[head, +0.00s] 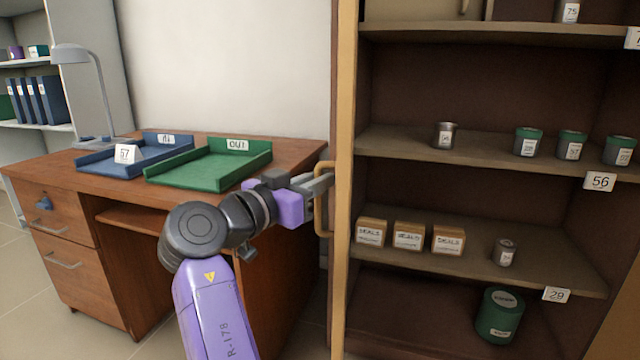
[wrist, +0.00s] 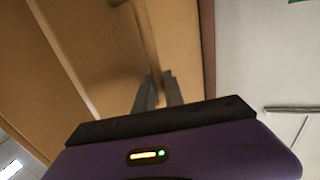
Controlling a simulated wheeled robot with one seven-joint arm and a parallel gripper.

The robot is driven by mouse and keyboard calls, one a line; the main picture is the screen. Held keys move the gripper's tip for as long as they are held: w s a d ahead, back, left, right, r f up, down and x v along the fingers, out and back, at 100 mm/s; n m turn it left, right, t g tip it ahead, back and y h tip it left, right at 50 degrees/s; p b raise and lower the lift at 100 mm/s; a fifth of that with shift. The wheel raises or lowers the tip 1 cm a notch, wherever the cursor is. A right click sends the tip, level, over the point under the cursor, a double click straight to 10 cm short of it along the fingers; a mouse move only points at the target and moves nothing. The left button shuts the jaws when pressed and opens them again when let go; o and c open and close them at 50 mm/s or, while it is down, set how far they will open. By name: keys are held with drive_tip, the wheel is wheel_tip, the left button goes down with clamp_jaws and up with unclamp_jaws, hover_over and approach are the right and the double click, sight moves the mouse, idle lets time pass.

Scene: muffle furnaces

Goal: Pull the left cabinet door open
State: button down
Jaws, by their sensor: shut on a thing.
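The left cabinet door (head: 345,120) stands swung outward and is seen nearly edge-on in the head view, with the cabinet interior showing to its right. Its tan bar handle (head: 321,222) is on the door's left-facing side. My gripper (head: 322,184) is shut on the handle's upper part. In the wrist view the handle (wrist: 143,30) runs down between the two fingers (wrist: 158,88), in front of the tan door panel (wrist: 85,55). The fingertips are partly hidden by the handle and door edge in the head view.
Cabinet shelves (head: 470,155) hold cans, small boxes (head: 409,235) and a green canister (head: 499,315). A wooden desk (head: 85,205) with a blue tray (head: 135,155) and a green tray (head: 210,165) stands left, close behind my arm. A grey lamp (head: 98,85) is on it.

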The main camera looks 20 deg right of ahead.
drive_tip(key=shift+d, duration=0.2)
drive_tip(key=c, duration=1.7)
unclamp_jaws()
drive_tip(key=shift+w, duration=0.1)
drive_tip(key=shift+a, duration=0.1)
drive_tip(key=p+v, duration=0.2)
drive_tip(key=v, duration=0.6)
